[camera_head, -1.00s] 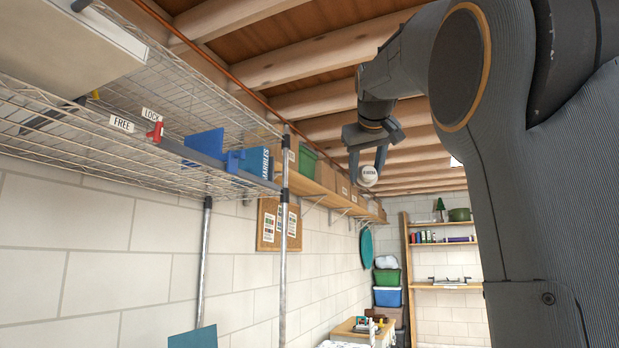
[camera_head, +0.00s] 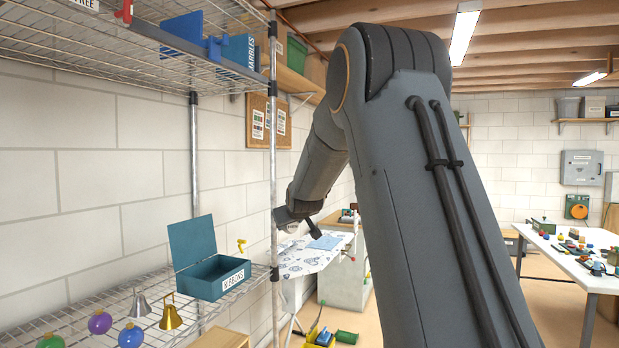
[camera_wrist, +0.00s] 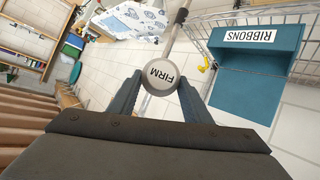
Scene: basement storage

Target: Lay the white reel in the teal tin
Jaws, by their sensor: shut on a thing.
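My gripper (camera_wrist: 166,92) is shut on a round white reel (camera_wrist: 161,76), whose end face reads FIRM. In the head view my gripper (camera_head: 290,218) is in front of the wall, right of the shelf post; the reel is hard to make out there. The teal tin (camera_head: 211,284), labelled RIBBONS, stands on the lower wire shelf with its lid (camera_head: 193,241) raised. The gripper is up and to the right of the tin in that view. In the wrist view the tin (camera_wrist: 258,62) is at upper right, apart from the reel.
A metal shelf post (camera_head: 273,150) stands between tin and gripper in the head view. Bells (camera_head: 171,317) and coloured baubles (camera_head: 100,321) are left of and below the tin. An upper wire shelf (camera_head: 150,50) is overhead. An ironing board (camera_head: 305,256) is behind.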

